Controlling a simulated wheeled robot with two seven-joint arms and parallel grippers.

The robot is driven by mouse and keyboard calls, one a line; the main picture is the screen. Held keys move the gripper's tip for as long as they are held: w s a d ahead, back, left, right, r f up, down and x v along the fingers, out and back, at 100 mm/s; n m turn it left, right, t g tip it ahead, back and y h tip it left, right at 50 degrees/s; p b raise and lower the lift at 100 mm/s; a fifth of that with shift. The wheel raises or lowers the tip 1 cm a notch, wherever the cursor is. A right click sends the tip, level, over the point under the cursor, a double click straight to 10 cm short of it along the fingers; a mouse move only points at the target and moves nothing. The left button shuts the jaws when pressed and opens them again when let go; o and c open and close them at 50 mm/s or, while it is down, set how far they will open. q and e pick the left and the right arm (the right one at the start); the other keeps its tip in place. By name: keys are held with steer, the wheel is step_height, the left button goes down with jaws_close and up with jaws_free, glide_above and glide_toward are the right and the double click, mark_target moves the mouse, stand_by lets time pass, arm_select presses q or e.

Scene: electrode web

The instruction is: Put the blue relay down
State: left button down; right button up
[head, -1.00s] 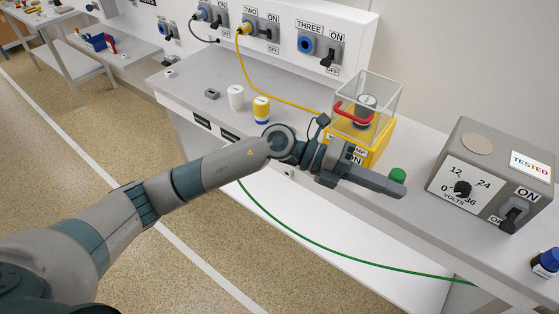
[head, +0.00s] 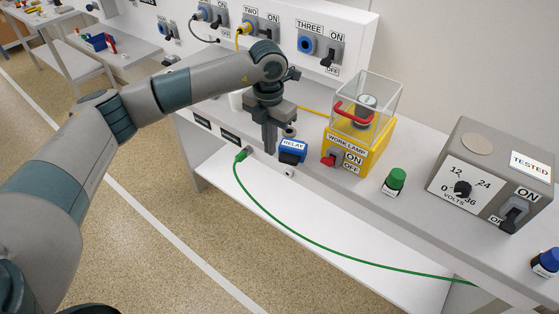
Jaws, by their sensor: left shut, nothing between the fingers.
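I cannot tell whether the fingers touch the relay's side. My right gripper is not in view.
A green plug (head: 241,155) with a green cable is at the bench front, left of my gripper. A green-capped pot (head: 395,181) and a grey voltage box (head: 492,175) stand to the right. A white cup (head: 236,100) is partly hidden behind my arm.

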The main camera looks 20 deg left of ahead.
mark_target(292, 152)
arm_select(q)
steer(key=shift+f, duration=0.1)
steer(key=w+d+f+p, duration=0.1)
steer(key=w+f+p, duration=0.2)
steer(key=f+p, duration=0.3)
steer(key=shift+w+d+f, duration=0.2)
steer(key=shift+w+f, duration=0.15)
steer(key=shift+f, duration=1.6)
